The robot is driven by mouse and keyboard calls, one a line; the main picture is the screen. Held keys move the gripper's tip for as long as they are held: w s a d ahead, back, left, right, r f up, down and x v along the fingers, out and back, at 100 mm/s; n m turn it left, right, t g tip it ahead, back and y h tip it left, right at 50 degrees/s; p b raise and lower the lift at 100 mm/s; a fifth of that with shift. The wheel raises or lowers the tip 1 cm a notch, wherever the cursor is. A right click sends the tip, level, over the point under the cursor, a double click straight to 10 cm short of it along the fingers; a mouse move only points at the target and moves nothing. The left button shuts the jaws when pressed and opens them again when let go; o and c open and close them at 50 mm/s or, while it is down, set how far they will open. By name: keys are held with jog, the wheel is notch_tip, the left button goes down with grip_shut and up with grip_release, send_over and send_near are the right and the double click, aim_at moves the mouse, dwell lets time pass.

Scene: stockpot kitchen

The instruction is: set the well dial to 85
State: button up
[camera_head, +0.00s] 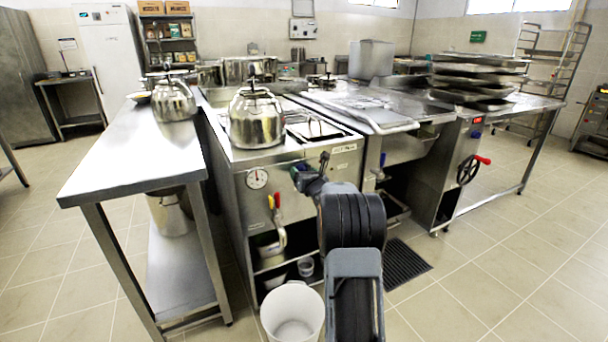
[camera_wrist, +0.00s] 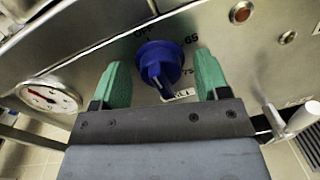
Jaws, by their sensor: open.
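The well dial is a blue knob (camera_wrist: 158,62) on the steel front panel in the wrist view. Marks reading OFF, 65 and 75 run from its top round its right side. A small white label plate, partly hidden by the knob, sits at its lower right. The knob's raised grip slants toward the lower edge; its exact setting is hard to read. My gripper (camera_wrist: 161,74) is open, with one green finger on each side of the knob and gaps between. In the head view my gripper (camera_head: 306,179) is at the panel and hides the knob.
A round white gauge (camera_wrist: 48,97) is left of the knob, and an amber lamp (camera_wrist: 241,11) is at the upper right. A steel table (camera_head: 130,160) stands left.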

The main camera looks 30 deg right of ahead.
jog(key=shift+c, duration=0.2)
jog(key=c, duration=0.9)
